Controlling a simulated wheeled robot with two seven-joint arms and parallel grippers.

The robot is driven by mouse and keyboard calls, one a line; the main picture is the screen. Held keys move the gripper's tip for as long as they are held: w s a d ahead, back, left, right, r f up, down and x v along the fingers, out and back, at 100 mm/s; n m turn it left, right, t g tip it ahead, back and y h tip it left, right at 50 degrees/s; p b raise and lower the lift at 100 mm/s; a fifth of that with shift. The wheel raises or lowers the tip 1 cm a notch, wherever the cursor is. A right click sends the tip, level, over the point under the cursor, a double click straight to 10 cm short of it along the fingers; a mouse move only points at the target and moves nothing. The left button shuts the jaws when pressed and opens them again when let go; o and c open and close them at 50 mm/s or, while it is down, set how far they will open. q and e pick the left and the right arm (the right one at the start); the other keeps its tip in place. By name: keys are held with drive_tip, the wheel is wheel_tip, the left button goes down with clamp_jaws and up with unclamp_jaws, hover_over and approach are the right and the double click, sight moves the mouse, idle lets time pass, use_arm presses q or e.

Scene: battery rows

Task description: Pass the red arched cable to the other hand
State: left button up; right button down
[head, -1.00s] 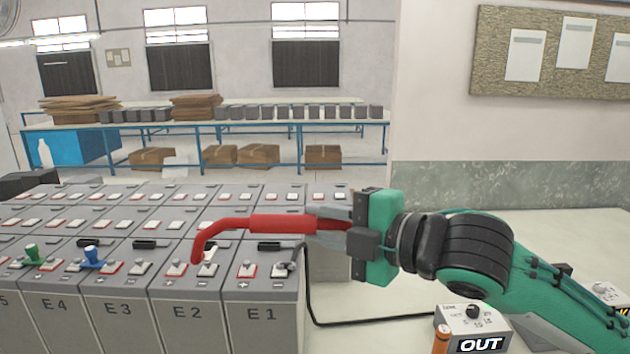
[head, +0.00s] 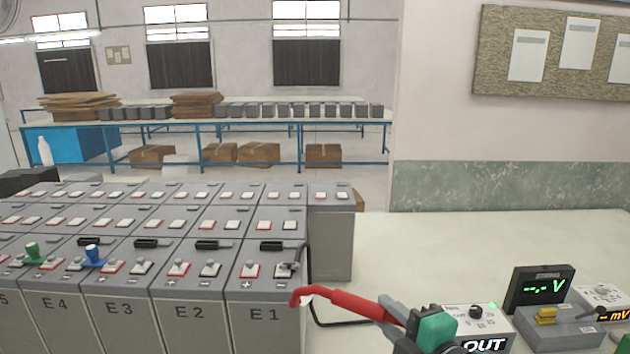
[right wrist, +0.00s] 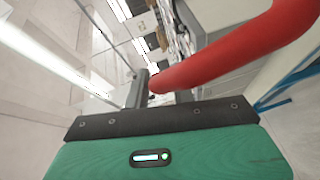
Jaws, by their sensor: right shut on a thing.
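The red arched cable (head: 345,302) shows in the head view in front of the right side of battery E1, its bent end pointing left and down. My right gripper (head: 393,308) is shut on its right end and holds it up, tilted down to the right. In the right wrist view the red cable (right wrist: 235,50) runs large across the upper right above the green gripper body. The fingertips are only partly visible there. My left gripper is in neither view.
Battery rows (head: 190,310) fill the left. A black cable (head: 335,323) runs from E1's post behind the red cable. An OUT box (head: 487,322), a voltage display (head: 541,288) and an mV meter (head: 600,296) stand at right. The bench (head: 450,240) behind is clear.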

drive_tip(key=d+f+m+t+h, duration=0.1)
drive_tip(key=d+f+m+h, duration=0.4)
drive_tip(key=f, duration=0.9)
drive_tip(key=d+h, duration=0.2)
drive_tip(key=d, duration=0.1)
drive_tip(key=shift+s+d+f+t, duration=0.15)
drive_tip(key=shift+s+d+t, duration=0.1)
drive_tip(key=shift+d+t, duration=0.15)
drive_tip(key=shift+d, duration=0.1)
drive_tip(key=shift+d, duration=0.2)
